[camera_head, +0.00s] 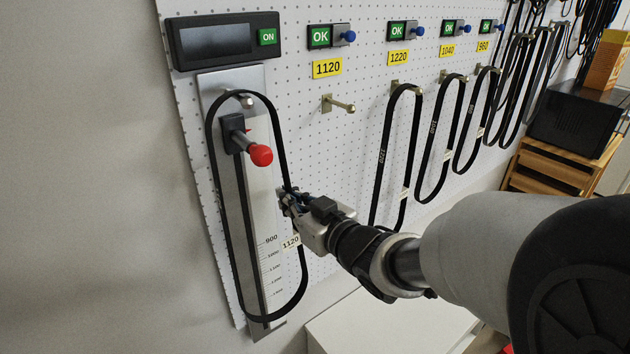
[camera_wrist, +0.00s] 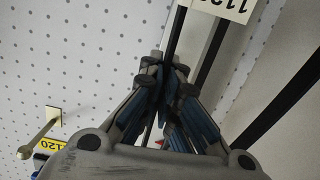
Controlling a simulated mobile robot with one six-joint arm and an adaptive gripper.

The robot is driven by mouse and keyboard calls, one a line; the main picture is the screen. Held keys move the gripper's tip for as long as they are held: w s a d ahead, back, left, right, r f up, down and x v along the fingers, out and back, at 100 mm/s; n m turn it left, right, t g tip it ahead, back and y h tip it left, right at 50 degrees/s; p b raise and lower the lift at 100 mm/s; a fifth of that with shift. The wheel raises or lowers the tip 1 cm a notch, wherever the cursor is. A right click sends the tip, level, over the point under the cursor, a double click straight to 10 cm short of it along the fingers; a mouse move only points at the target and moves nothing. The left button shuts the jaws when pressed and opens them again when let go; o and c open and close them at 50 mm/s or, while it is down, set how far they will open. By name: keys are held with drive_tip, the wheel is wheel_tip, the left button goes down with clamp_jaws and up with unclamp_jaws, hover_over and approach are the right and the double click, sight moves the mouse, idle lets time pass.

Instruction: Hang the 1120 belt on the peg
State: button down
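The 1120 belt (camera_head: 276,126) is a long black loop with a white 1120 tag. It hangs around the upper post of the measuring gauge (camera_head: 262,190) on the left of the board. My gripper (camera_head: 287,199) is at the loop's right strand, just above the tag. In the wrist view, my gripper (camera_wrist: 166,75) has its fingertips drawn together around the black strand (camera_wrist: 173,35); the exact contact is partly hidden. The 1120 peg (camera_head: 340,105) is bare, under the yellow 1120 label (camera_head: 327,67). It also shows in the wrist view (camera_wrist: 38,140).
A red-knobbed lever (camera_head: 260,155) sticks out inside the belt loop. Belts hang on the pegs to the right, the nearest being the 1220 belt (camera_head: 385,150). A white surface (camera_head: 390,325) lies below. The board around the 1120 peg is clear.

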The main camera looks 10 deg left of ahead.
drive_tip(key=c, duration=2.3)
unclamp_jaws()
drive_tip(key=o, duration=0.6)
